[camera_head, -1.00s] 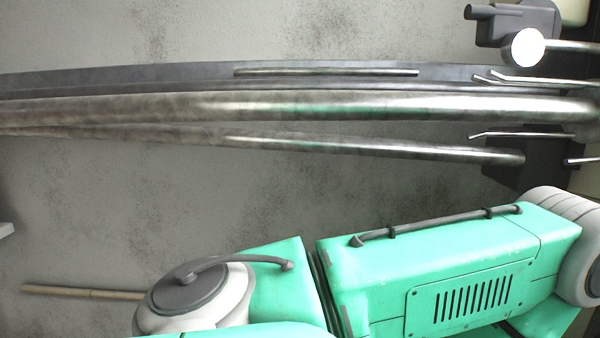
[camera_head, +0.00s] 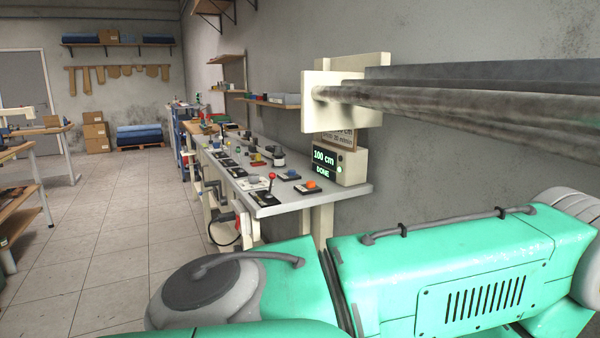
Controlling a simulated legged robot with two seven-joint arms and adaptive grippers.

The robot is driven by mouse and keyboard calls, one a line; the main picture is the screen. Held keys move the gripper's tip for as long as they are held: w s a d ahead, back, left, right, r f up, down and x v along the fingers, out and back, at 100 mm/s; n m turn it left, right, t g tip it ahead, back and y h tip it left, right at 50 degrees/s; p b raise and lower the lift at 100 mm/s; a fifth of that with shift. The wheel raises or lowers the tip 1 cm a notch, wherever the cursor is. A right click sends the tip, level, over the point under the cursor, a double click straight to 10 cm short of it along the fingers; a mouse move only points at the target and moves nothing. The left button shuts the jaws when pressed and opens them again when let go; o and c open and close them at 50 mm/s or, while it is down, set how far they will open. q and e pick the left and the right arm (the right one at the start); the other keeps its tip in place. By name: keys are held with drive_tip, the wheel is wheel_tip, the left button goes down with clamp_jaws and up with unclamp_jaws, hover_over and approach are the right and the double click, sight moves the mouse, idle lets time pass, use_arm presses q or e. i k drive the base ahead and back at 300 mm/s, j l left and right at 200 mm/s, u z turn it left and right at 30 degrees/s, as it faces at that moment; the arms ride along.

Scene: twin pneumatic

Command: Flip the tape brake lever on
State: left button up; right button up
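A long grey bench (camera_head: 338,191) runs along the right wall, with several small control plates on it. Near its front end a small lever with a red ball knob (camera_head: 271,176) stands up from a dark plate. I cannot tell whether it is the tape brake lever, nor whether it is on or off. An orange button (camera_head: 311,185) sits on a plate to its right. A cream display box (camera_head: 352,167) behind reads "100 cm" and "DONE". My green arm fills the lower right. Neither gripper shows in the head view.
Metal rails (camera_head: 470,103) on a cream bracket (camera_head: 312,118) stick out at the upper right, above my arm. Wooden workbenches (camera_head: 12,212) stand at the left. The tiled floor (camera_head: 115,235) between is clear. Boxes (camera_head: 96,138) and a blue stack (camera_head: 140,134) are at the back.

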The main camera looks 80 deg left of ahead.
sight(272, 175)
drive_tip(key=u, duration=2.75)
